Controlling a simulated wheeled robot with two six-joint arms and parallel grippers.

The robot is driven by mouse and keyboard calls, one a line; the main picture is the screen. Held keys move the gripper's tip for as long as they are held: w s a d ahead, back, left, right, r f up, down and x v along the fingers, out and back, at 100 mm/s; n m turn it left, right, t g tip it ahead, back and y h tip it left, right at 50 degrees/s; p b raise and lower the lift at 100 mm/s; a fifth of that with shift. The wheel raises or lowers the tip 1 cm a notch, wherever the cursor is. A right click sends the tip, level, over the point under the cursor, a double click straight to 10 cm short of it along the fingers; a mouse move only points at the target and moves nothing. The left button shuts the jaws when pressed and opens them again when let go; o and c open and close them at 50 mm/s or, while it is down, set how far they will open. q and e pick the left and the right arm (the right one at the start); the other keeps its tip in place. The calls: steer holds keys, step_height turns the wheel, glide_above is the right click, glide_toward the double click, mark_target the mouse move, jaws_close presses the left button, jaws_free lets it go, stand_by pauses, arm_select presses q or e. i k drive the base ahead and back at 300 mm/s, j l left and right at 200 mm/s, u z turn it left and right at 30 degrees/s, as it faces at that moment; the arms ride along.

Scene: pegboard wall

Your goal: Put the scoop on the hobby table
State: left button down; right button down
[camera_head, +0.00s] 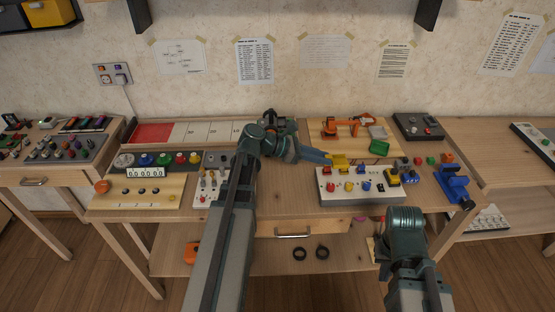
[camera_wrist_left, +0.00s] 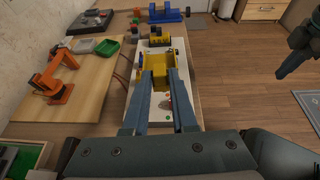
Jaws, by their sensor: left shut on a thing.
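The scoop is a yellow piece (camera_head: 339,159) at the tips of my left gripper (camera_head: 326,157). It hangs above the back edge of the white control panel on the hobby table (camera_head: 280,193). In the left wrist view, my left gripper (camera_wrist_left: 160,72) is shut on the scoop (camera_wrist_left: 152,62), whose wide part sticks out beyond the fingertips. The white panel lies below it. My right arm stands at the lower right in the head view, but its fingers do not show.
The white panel (camera_head: 348,198) carries coloured knobs. Behind it are an orange robot arm model (camera_head: 343,126) and a green tray (camera_head: 379,147). A blue vise (camera_head: 454,185) stands at the right. Panels with buttons (camera_head: 165,160) fill the left side. Bare wood shows between them.

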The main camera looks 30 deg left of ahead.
mark_target(286, 185)
steer(key=u, duration=1.1)
steer(key=l, duration=0.35)
steer(key=k+l, duration=0.15)
steer(key=l, duration=0.6)
steer(key=i+l, duration=0.1)
